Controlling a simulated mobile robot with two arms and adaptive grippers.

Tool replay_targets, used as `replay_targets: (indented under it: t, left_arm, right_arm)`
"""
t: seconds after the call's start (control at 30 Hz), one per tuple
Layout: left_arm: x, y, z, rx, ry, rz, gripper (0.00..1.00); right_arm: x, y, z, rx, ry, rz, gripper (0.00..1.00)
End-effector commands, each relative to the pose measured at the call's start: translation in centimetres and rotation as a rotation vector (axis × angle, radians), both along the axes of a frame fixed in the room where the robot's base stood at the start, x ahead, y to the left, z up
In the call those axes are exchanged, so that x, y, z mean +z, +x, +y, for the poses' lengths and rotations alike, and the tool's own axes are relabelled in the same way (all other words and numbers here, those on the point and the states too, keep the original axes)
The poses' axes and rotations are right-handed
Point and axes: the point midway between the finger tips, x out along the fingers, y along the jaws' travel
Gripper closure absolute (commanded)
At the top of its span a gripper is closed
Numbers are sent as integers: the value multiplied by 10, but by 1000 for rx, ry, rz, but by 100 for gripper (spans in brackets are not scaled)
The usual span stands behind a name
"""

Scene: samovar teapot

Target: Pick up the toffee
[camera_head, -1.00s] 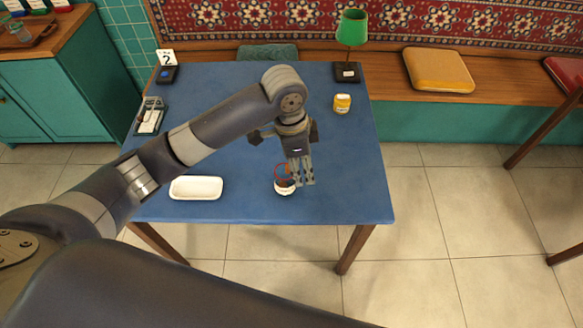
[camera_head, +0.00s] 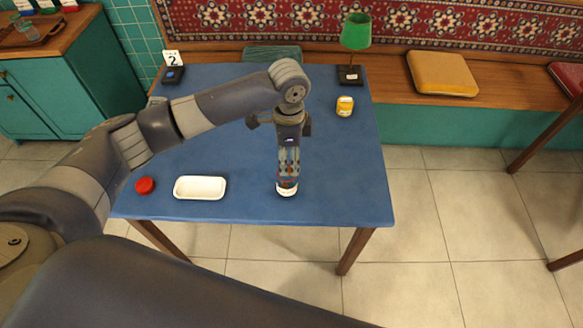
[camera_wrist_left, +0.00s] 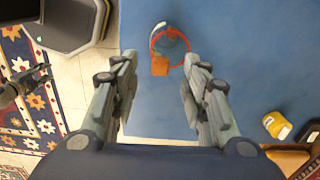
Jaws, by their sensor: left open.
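A small orange-brown block (camera_wrist_left: 160,66), which looks like the toffee, shows in the left wrist view at a thin red ring (camera_wrist_left: 168,34). The ring looks like the rim of a clear jar with a pale lower part; I cannot tell whether the block is inside or beside it. In the head view the jar's white lower part (camera_head: 287,190) shows near the table's front edge, below my left gripper (camera_head: 287,176). That gripper points down, its fingers hiding most of the jar. My right gripper (camera_wrist_left: 28,82) seems to show at the left edge.
A white tray (camera_head: 201,178) and a red lid-like disc (camera_head: 145,186) lie left of the jar on the blue table (camera_head: 240,208). A yellow jar (camera_head: 345,106), a green lamp (camera_head: 355,35) and a number stand (camera_head: 172,60) stand farther back.

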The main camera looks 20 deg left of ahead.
Motion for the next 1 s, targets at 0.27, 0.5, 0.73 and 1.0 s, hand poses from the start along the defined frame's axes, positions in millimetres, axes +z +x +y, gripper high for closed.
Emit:
replay_targets:
  t: [0.27,0.5,0.73,1.0]
  left_arm:
    - [-34,1,-1,-1,3,2,58]
    - [-36,1,-1,-1,1,-1,58]
    - [-36,1,-1,-1,1,-1,91]
    - [-36,1,-1,-1,1,-1,92]
  right_arm:
    - [12,0,0,1,0,0,59]
    - [11,0,0,0,1,0,59]
    - [11,0,0,0,0,0,59]
    - [11,0,0,0,0,0,59]
